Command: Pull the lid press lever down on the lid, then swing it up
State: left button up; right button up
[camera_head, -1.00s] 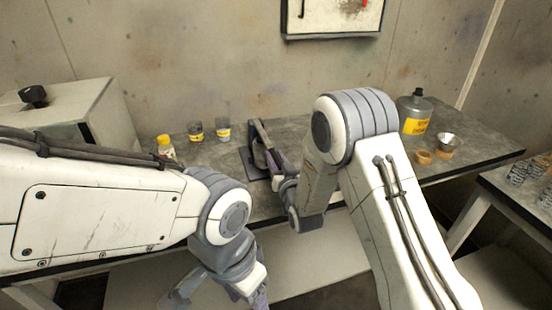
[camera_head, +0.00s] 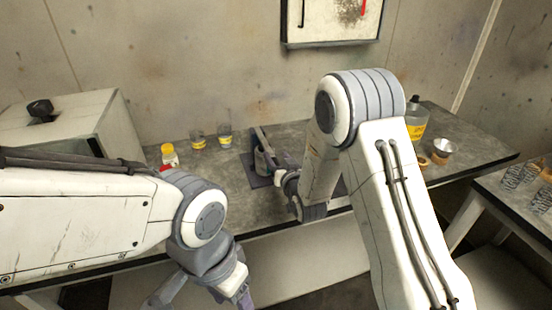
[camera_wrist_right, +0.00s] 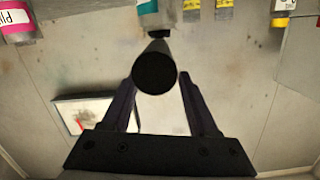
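The lid press (camera_head: 262,161) stands on a dark base plate near the middle of the bench, with a dark lever bar (camera_head: 257,141) sloping toward me. My right gripper (camera_head: 283,177) is at the near end of this lever. In the right wrist view the lever's dark round end (camera_wrist_right: 155,73) sits between the two fingers of my right gripper (camera_wrist_right: 157,80), close against both. The lid is hidden or too small to make out. My left gripper (camera_head: 202,296) hangs low in front of the bench, fingers apart and empty.
A yellow-labelled bottle (camera_head: 169,156) and two small jars (camera_head: 198,139) stand left of the press. A grey box (camera_head: 80,125) is at the left. A wall panel (camera_head: 330,18) hangs behind.

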jog(key=shift+s, duration=0.15)
jog(key=shift+s, duration=0.25)
jog(key=p+v, duration=0.3)
jog(key=v, duration=0.6)
jog(key=shift+s+d+p, duration=0.2)
jog(key=shift+s+p, duration=0.1)
jog(key=shift+p, duration=0.1)
jog(key=shift+a, duration=0.1)
